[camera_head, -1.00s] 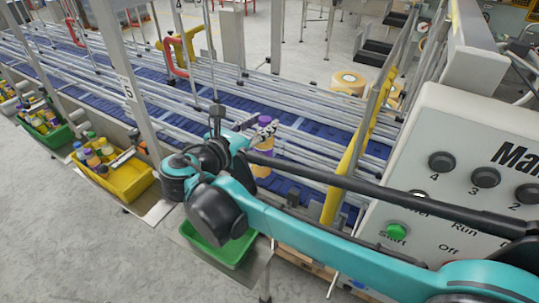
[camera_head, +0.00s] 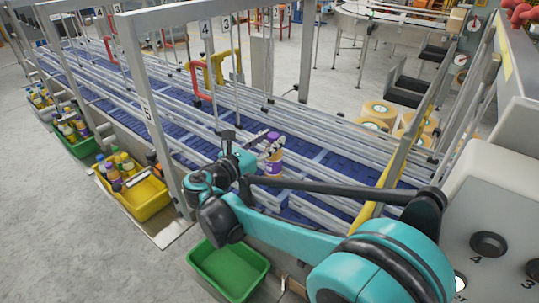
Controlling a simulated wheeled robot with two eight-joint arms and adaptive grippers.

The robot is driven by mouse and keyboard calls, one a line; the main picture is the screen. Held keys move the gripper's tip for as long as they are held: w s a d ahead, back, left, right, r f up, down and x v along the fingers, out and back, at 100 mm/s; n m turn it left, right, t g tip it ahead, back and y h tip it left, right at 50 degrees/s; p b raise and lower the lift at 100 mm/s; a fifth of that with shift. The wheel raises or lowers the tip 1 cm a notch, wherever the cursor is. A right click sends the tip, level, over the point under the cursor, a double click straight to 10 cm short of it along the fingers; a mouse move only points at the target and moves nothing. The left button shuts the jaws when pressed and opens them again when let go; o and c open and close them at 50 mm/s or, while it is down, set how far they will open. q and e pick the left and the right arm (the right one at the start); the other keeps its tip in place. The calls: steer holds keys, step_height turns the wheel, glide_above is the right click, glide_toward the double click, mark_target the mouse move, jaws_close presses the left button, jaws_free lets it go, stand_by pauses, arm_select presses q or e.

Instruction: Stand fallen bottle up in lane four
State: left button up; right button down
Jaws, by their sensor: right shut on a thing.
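A sign reading 4 (camera_head: 205,29) hangs on the frame behind. My left gripper is not in view.
Metal guide rails (camera_head: 330,121) run between the lanes. An empty green bin (camera_head: 228,268) sits below my arm; a yellow bin (camera_head: 150,204) holds several bottles. A grey control panel (camera_head: 500,205) is at right.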

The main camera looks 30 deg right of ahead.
steer(key=shift+w+a+f, duration=0.1)
steer(key=shift+w+f, duration=0.1)
steer(key=shift+f, duration=0.05)
step_height(320, 180, down, 4)
steer(key=shift+r+b, duration=0.15)
steer(key=shift+b, duration=0.25)
steer(key=shift+s, duration=0.1)
steer(key=c, duration=1)
jaws_free()
steer(key=shift+c, duration=0.2)
steer(key=v, duration=1.2)
steer(key=shift+r, duration=0.1)
